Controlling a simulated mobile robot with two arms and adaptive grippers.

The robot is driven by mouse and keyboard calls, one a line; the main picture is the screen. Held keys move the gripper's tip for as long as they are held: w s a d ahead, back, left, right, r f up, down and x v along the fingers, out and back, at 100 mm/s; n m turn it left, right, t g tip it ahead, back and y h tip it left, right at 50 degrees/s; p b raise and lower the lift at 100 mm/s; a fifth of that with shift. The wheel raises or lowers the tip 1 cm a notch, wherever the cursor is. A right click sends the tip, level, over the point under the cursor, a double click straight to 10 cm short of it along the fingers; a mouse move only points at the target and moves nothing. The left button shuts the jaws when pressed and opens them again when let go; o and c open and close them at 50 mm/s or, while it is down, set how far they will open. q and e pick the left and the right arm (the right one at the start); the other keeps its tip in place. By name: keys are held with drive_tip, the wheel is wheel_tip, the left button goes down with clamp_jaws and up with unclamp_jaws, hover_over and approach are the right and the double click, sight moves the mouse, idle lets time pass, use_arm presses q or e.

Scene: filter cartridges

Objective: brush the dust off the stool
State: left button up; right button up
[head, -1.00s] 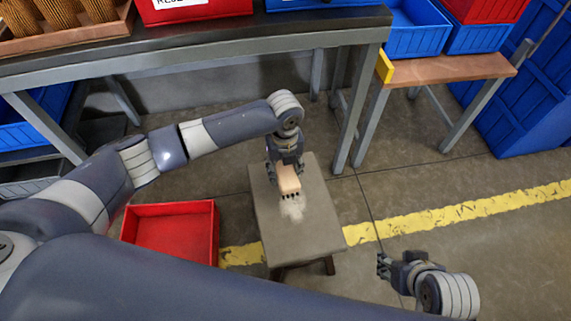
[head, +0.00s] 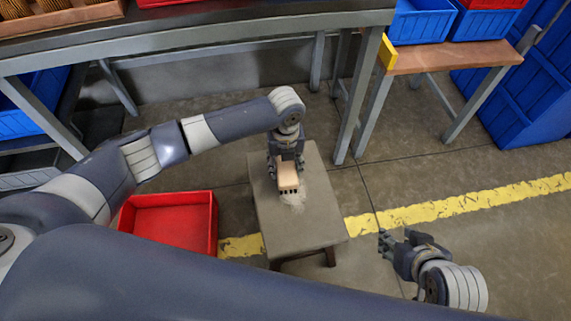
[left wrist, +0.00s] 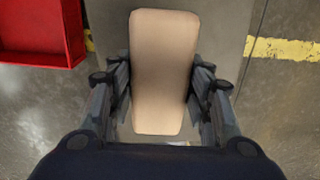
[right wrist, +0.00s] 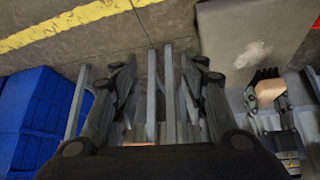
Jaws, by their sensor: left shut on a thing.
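The stool (head: 265,220) has a flat grey-brown square top, seen in the head view. A pale dust patch (head: 314,195) lies on its top near the middle. A brush with a tan block and dark bristles (head: 289,181) is over that patch, bristle side towards the near edge. My left gripper (head: 286,172) is shut on the brush; in the left wrist view the tan block (left wrist: 163,75) sits between its fingers. My right gripper (head: 386,243) is empty, right of the stool. The right wrist view shows its fingers (right wrist: 160,85) apart, and dust (right wrist: 252,54) on the stool.
A red bin (head: 215,225) stands on the floor just left of the stool. A grey workbench (head: 200,42) is behind, with a small wooden-topped table (head: 450,62) holding blue bins at the right.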

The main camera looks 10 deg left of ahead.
use_arm(q)
drive_tip(key=shift+f+b, duration=0.7)
drive_tip(key=shift+b, duration=0.1)
drive_tip(key=shift+f+b, duration=0.65)
drive_tip(key=shift+b, duration=0.1)
drive_tip(key=shift+f, duration=0.15)
use_arm(e)
drive_tip(key=w+a+r+t+y, duration=0.2)
drive_tip(key=w+a+r+t, duration=0.2)
drive_tip(key=w+r+t, duration=0.5)
drive_tip(key=shift+w+a+r+y, duration=0.35)
drive_tip(key=shift+w+r, duration=0.85)
drive_tip(key=shift+r, duration=0.7)
use_arm(q)
drive_tip(key=shift+f, duration=0.2)
use_arm(e)
drive_tip(key=shift+r+t, duration=0.25)
drive_tip(key=shift+t, duration=0.05)
use_arm(q)
drive_tip(key=shift+f+b, duration=0.35)
drive_tip(key=shift+b, duration=0.05)
drive_tip(key=shift+f, duration=0.1)
use_arm(e)
drive_tip(key=shift+w+a+r+n+t, duration=0.15)
drive_tip(key=shift+r+t, duration=0.15)
drive_tip(key=shift+r, duration=0.2)
drive_tip(key=shift+w+a+r+n+t, duration=0.15)
drive_tip(key=shift+r+t, duration=0.15)
drive_tip(key=shift+r, duration=0.2)
